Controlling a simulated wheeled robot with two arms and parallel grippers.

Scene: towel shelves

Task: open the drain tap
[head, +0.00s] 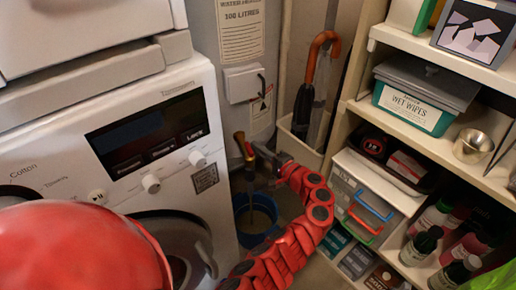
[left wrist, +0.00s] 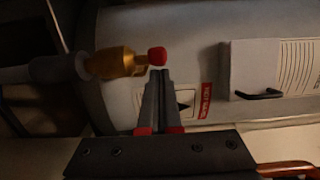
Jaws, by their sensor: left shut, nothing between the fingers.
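The drain tap (head: 240,143) is a small brass fitting with a red end, at the foot of the water heater (head: 241,45). In the left wrist view the brass tap (left wrist: 112,62) lies sideways, with its red knob (left wrist: 157,56) pointing right. My left gripper (head: 257,148) is just right of the tap in the head view. In the left wrist view its fingers (left wrist: 158,73) are shut and empty, with the tips right at the red knob's edge. I cannot tell whether they touch it. My right gripper is not in view.
A blue bucket (head: 257,221) stands on the floor below the tap. A washing machine (head: 110,140) closes off the left. An umbrella (head: 310,85) stands in a holder behind. Shelves (head: 440,133) with wipes and bottles fill the right, leaving a narrow gap.

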